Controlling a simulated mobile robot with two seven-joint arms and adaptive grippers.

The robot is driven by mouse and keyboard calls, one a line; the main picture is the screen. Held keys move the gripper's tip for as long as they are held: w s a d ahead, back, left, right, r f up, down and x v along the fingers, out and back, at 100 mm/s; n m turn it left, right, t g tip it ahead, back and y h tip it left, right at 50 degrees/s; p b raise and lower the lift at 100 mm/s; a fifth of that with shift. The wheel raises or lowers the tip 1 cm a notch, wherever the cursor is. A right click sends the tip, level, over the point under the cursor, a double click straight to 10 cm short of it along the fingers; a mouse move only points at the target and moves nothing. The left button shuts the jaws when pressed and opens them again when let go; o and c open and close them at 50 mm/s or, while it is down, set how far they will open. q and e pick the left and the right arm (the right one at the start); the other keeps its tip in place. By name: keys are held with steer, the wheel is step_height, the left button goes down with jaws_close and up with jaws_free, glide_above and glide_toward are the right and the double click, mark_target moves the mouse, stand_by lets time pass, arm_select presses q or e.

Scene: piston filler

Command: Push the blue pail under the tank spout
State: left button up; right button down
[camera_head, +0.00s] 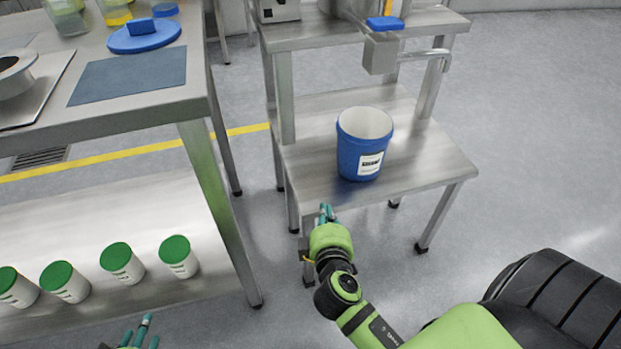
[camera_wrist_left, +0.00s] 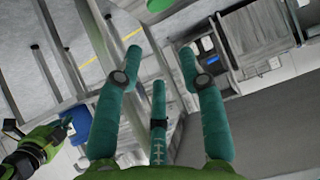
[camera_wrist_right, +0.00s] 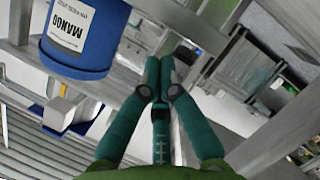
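The blue pail (camera_head: 350,157), open at the top and white inside, stands upright on the lower metal shelf (camera_head: 420,150). Its label reads MANGO in the right wrist view (camera_wrist_right: 92,50); it also shows in the left wrist view (camera_wrist_left: 76,128). The tank spout (camera_head: 432,54), a bent metal pipe, comes from a metal block above and beyond the pail, to its right in the head view. My right gripper (camera_head: 326,212) is shut and empty at the shelf's front edge, near the pail, apparently not touching it. My left gripper (camera_head: 140,334) is open and empty at the bottom left.
A steel table (camera_head: 150,112) on the left carries a blue lid (camera_head: 145,38) and a dark blue mat (camera_head: 130,74). Several white jars with green lids (camera_head: 122,262) stand on its lower shelf. The shelf right of the pail is clear.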

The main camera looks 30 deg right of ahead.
steer(key=w+d+n+t, duration=0.1)
steer(key=w, duration=0.2)
steer(key=w+d+r+n+h, duration=0.1)
steer(key=w+n, duration=0.1)
steer(key=w, duration=0.2)
steer(key=w+d+r+n+t, duration=0.1)
steer(key=w+d+n, duration=0.1)
steer(key=w, duration=0.2)
steer(key=shift+w+d+r+t+h, duration=0.1)
steer(key=shift+w+r+t+h, duration=0.1)
steer(key=shift+r+t+h, duration=0.1)
steer(key=d, duration=0.3)
steer(key=shift+s+d+f+p, duration=0.1)
steer(key=shift+s+d+p, duration=0.05)
steer(key=shift+p, duration=0.2)
steer(key=shift+s+d, duration=0.1)
steer(key=shift+d, duration=0.35)
arm_select(q)
steer(key=shift+s+a+f+g, duration=0.25)
steer(key=shift+s+g, duration=0.05)
steer(key=shift+s, duration=0.15)
steer(key=shift+s+a+f+g, duration=0.2)
steer(key=shift+s+f+g, duration=0.1)
steer(key=shift+s, duration=0.15)
